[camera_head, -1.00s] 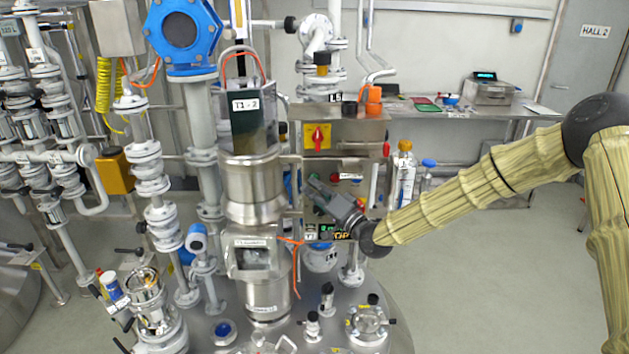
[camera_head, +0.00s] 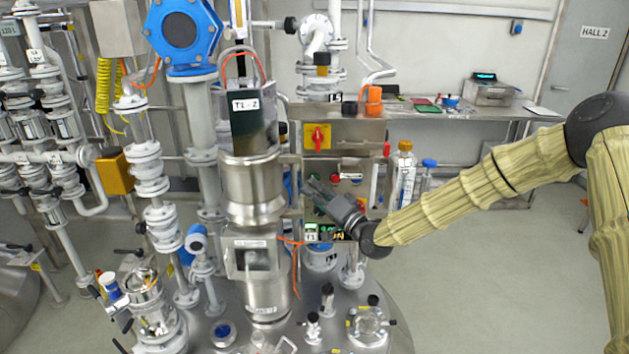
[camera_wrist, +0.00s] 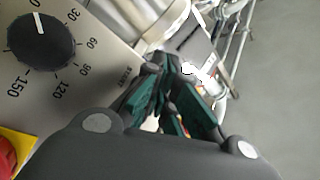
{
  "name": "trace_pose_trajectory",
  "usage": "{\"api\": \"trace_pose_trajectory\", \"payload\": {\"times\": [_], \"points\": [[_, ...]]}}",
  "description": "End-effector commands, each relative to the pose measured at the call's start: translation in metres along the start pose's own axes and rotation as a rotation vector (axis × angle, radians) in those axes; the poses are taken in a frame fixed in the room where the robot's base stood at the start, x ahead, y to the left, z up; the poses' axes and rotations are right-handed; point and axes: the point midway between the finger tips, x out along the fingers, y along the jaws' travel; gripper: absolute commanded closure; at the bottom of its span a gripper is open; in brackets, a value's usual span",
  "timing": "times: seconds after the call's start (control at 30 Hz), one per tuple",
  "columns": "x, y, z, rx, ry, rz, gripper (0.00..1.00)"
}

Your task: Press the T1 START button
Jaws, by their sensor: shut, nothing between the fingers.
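The steel control panel (camera_head: 344,151) stands right of centre in the head view. It carries a red rotary switch on a yellow plate (camera_head: 317,137), small red and green buttons and a green-lit display (camera_head: 325,233). I cannot read which button is T1 START; my gripper covers part of the panel. My gripper (camera_head: 312,185) is shut and empty, in front of the panel's lower half, fingers pointing up-left. Whether it touches the panel is unclear. In the wrist view the dark green fingers (camera_wrist: 170,100) show beside the panel face, right of a black dial (camera_wrist: 41,38).
A steel vessel column labelled T1-2 (camera_head: 252,185) stands just left of the panel. A side bench (camera_head: 430,108) with bottles in front of it is behind at right. Valves and fittings (camera_head: 367,323) stand on the vessel lid below. The floor at right is clear.

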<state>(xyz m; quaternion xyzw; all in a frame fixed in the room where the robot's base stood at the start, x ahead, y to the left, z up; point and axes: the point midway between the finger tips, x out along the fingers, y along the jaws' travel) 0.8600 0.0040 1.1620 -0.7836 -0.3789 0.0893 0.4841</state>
Motion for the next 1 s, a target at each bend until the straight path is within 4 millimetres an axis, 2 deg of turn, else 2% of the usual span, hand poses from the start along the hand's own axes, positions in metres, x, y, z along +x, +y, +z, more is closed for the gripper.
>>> {"api": "trace_pose_trajectory", "payload": {"times": [0.57,1.0], "points": [[-0.008,-0.005,0.006,0.001,0.0,0.0,1.0],[-0.029,-0.021,0.021,0.001,-0.001,0.0,1.0]]}}
